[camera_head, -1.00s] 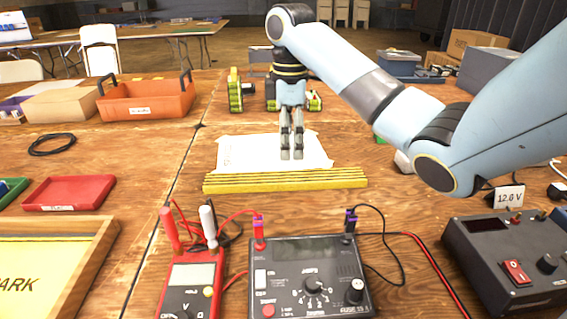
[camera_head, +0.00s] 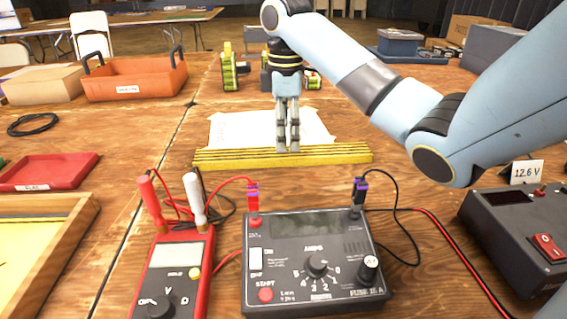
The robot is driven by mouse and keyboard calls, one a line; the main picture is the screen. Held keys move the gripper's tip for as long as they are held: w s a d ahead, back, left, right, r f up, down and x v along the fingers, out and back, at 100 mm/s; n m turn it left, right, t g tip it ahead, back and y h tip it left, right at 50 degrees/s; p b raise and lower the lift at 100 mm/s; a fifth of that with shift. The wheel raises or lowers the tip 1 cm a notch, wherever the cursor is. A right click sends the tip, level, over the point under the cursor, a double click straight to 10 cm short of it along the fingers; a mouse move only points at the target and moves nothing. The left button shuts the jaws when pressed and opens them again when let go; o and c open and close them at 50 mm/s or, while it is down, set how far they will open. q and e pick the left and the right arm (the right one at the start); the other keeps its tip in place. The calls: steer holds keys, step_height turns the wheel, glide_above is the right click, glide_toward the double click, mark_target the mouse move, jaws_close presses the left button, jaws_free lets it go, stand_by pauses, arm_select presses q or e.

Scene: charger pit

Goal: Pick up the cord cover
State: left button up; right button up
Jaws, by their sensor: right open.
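The cord cover (camera_head: 230,159), a long yellow strip with dark lines along it, lies flat across the table in the middle of the view. My right gripper (camera_head: 288,150) points straight down at the strip's far edge, near the middle of its length. Its two fingers are a little apart with nothing seen between them. The fingertips overlap the strip's far edge in the picture; I cannot tell whether they touch it. My left gripper is out of view.
A white sheet (camera_head: 240,130) lies behind the strip. A grey tester (camera_head: 310,255) with wires and a red multimeter (camera_head: 175,270) stand in front. An orange tote (camera_head: 135,82) is at the back left, a dark power supply (camera_head: 515,235) at right.

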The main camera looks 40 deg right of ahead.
mark_target(284, 155)
steer(key=f+b, duration=0.1)
steer(key=f, duration=0.3)
steer(key=shift+a+f+b, duration=0.2)
steer(key=shift+b, duration=0.1)
steer(key=shift+r, duration=0.1)
steer(key=shift+c, duration=0.3)
jaws_close()
